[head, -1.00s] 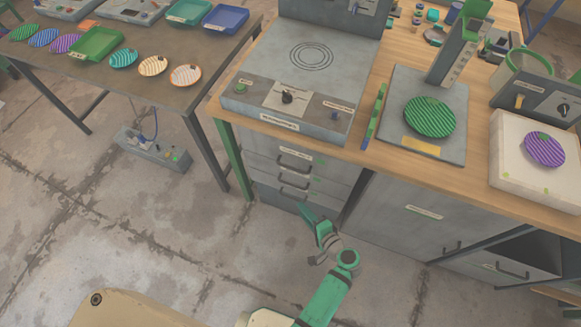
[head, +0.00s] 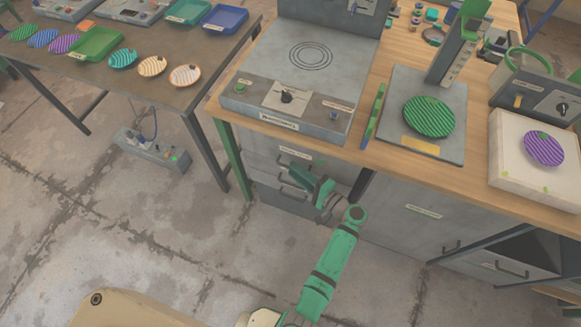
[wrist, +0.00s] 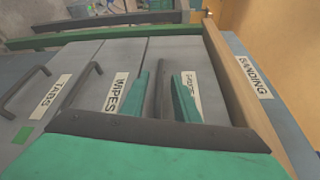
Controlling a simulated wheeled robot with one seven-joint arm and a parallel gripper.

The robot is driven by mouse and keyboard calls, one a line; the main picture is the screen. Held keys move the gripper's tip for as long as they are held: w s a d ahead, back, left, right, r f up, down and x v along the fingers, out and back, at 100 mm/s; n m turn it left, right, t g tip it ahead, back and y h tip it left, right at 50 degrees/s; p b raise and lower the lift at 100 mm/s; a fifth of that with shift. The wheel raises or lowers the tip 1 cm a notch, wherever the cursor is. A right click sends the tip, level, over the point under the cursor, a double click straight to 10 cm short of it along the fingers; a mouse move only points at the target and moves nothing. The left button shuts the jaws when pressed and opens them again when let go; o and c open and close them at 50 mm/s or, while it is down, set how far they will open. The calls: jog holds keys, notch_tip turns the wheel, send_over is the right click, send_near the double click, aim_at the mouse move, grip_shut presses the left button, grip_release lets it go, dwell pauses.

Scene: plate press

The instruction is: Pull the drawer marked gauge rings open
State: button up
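The top drawer (head: 269,155) of a grey unit sits under the left end of the bench, its face flush with the others. In the wrist view its label (wrist: 191,87) is partly covered by a finger; I cannot read it fully, but it seems to start with "gauge". My gripper (head: 303,180) is at this drawer's front. In the wrist view my gripper (wrist: 163,97) is open, with its two green fingers on either side of the dark bar handle (wrist: 159,88). I cannot tell whether they touch it.
Below are the drawers marked wipes (wrist: 117,95) and tabs (wrist: 55,98), both shut with bar handles. The wooden bench edge (wrist: 237,85) overhangs close to the top drawer. A green table leg (head: 232,158) stands left of the unit. The floor in front is clear.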

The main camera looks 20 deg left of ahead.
jog(key=shift+x, duration=1.6)
grip_shut()
